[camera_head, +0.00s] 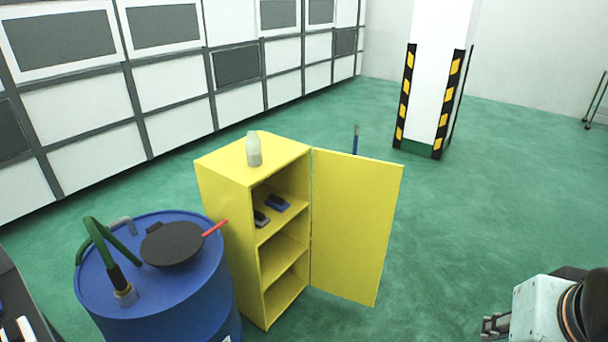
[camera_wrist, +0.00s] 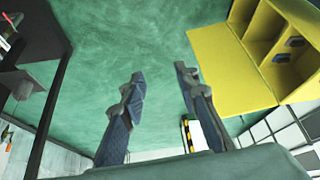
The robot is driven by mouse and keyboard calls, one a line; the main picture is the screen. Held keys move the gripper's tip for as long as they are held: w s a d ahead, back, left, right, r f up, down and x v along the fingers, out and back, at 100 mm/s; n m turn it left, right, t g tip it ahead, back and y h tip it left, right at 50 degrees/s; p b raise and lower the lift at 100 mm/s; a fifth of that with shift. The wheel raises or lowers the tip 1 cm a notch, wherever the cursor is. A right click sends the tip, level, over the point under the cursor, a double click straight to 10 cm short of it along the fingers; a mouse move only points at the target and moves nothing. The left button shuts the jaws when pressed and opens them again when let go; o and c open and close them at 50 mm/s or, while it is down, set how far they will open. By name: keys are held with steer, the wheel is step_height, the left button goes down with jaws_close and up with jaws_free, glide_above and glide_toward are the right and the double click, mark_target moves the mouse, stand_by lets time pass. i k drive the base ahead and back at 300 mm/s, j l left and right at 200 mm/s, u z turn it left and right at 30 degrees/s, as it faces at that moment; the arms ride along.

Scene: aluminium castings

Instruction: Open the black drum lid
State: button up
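The black drum lid (camera_head: 172,243) is a round, dark disc on top of the blue drum (camera_head: 165,298) at the lower left of the head view. It appears to lie down over the drum top. A red bar (camera_head: 215,229) sticks out from its right side. My gripper (camera_head: 493,326) is at the lower right of the head view, far from the drum and partly cut off. In the wrist view my gripper (camera_wrist: 159,80) has its two fingers well apart, with nothing between them but green floor. The drum and lid are not visible in the wrist view.
A yellow cabinet (camera_head: 225,200) with its door (camera_head: 355,225) swung open stands right of the drum. A pale bottle (camera_head: 254,150) is on its top. A green hose (camera_head: 105,250) and pipe rise from the drum beside the lid. Floor between the door and my arm is clear.

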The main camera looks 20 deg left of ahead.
mark_target(172, 244)
steer(key=j+u, duration=0.1)
steer(key=u, duration=1.8)
steer(key=i+l+u, duration=0.15)
steer(key=i, duration=0.3)
steer(key=i+l+u, duration=0.15)
steer(key=i, duration=0.3)
steer(key=k+l+u, duration=0.15)
steer(key=l+u, duration=0.15)
steer(key=l, duration=0.15)
